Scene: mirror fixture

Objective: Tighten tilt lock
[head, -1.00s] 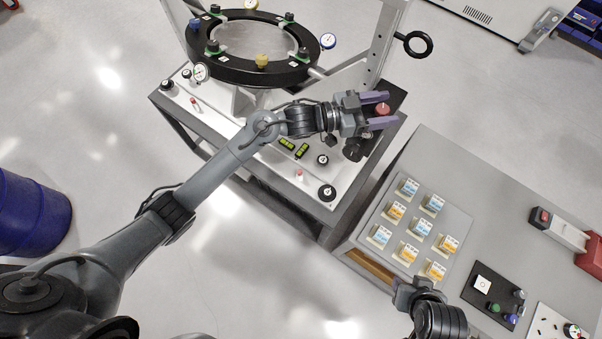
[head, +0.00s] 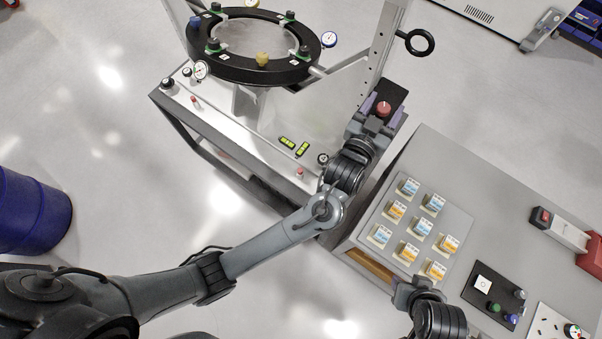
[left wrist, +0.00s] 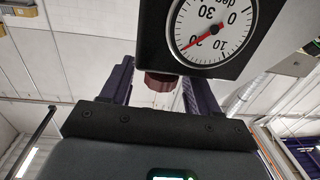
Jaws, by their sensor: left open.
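A red knob (head: 384,109) sits on a black box (head: 391,91) at the right end of the mirror fixture; no label on it is readable. My left gripper (head: 385,106) is open, with its purple fingers on either side of the knob in the head view. In the left wrist view, the dark red knob (left wrist: 160,81) shows between the open fingers (left wrist: 162,90), below a box with a round degree dial (left wrist: 212,30). I cannot tell whether the fingers touch the knob. My right gripper (head: 417,288) is at the lower right, its jaws unclear.
The round black mirror ring (head: 240,73) with dial gauges and clamps stands behind left. An upright post (head: 377,50) with a black ring handle (head: 418,42) rises beside the knob. A grey bench (head: 500,215) with several small packets is at right. A blue barrel (head: 33,212) stands left.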

